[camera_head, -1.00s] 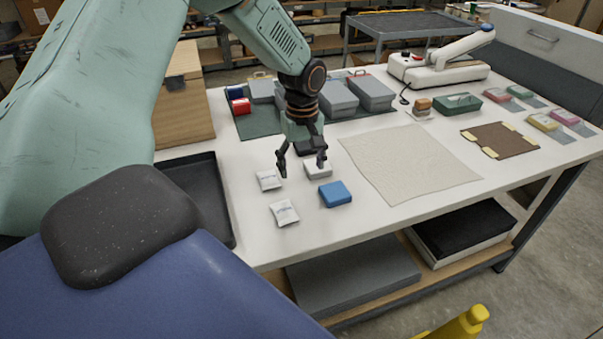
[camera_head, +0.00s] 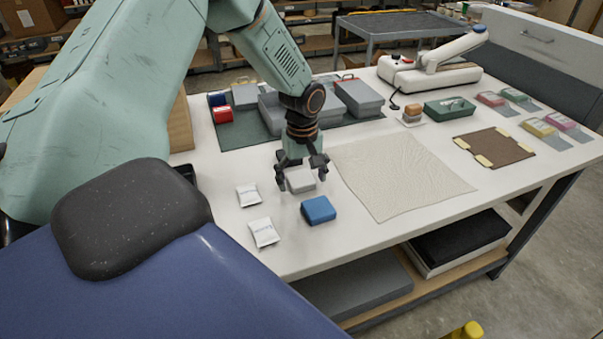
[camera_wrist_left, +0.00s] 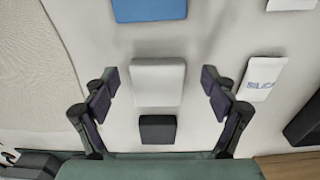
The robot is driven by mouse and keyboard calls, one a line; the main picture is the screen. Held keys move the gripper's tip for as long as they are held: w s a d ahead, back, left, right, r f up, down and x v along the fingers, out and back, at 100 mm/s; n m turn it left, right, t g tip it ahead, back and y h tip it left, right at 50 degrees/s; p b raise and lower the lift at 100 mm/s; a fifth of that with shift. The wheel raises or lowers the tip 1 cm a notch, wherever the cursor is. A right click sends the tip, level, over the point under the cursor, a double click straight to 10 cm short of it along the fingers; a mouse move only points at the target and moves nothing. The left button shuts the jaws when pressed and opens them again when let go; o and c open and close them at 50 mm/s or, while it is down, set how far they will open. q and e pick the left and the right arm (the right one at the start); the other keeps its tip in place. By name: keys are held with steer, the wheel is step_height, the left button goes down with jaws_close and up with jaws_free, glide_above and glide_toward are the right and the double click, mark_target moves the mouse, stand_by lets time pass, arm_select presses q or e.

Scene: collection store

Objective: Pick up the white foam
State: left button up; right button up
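The white foam (camera_head: 300,182) is a small pale block on the white table, beside a blue block (camera_head: 318,210). My left gripper (camera_head: 301,176) points down over it with fingers apart, one on each side. In the left wrist view the white foam (camera_wrist_left: 158,82) shows between the open fingers (camera_wrist_left: 160,84), with a visible gap on both sides. A dark block (camera_wrist_left: 158,129) lies just below it in that view; the gripper hides it in the head view. My right gripper is not in view.
Two white sachets (camera_head: 248,195) (camera_head: 264,232) lie left of the blocks. A beige cloth (camera_head: 400,173) lies to the right. Grey boxes (camera_head: 357,97) stand on a green mat (camera_head: 240,136) behind the gripper. Bare table lies in front of the blue block.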

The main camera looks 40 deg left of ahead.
arm_select(q)
steer(key=shift+w+a+f, duration=0.15)
steer(key=shift+w+f, duration=0.15)
steer(key=shift+w, duration=0.05)
steer(key=c, duration=0.4)
steer(key=shift+s+r, duration=0.1)
steer(key=shift+s, duration=0.1)
steer(key=c, duration=0.3)
steer(key=shift+s+r, duration=0.1)
steer(key=shift+r, duration=0.05)
steer(key=shift+c, duration=0.6)
